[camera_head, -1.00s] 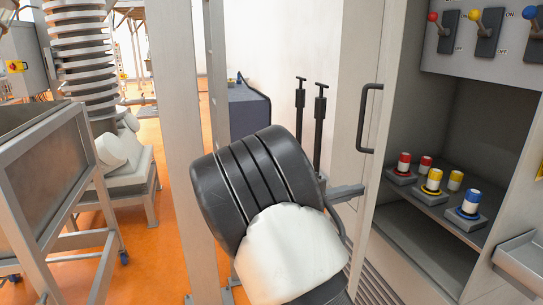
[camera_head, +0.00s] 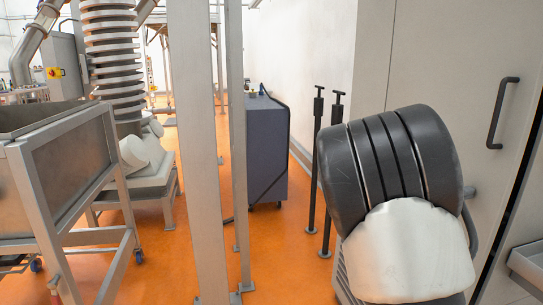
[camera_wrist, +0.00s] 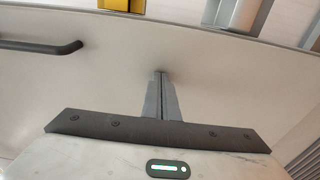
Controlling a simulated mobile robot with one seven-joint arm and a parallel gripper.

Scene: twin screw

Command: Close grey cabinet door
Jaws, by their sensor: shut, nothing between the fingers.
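The grey cabinet door (camera_head: 430,60) stands at the right in the head view, with a dark bar handle (camera_head: 500,113) on its face. The door covers the cabinet inside, and a narrow dark gap shows along its right edge. My gripper (camera_wrist: 160,76) is shut and empty in the wrist view, its fingertips against or very near the plain door face (camera_wrist: 105,75). The handle also shows in the wrist view (camera_wrist: 40,46), to the left of the fingers. In the head view my wrist hides most of the gripper and the lower door.
A metal tray edge (camera_head: 528,262) juts out at the lower right. Two dark upright rods (camera_head: 318,165) stand left of the door, by a blue-grey box unit (camera_head: 258,150). Metal posts (camera_head: 197,150) stand nearer the middle. Orange floor is open between them.

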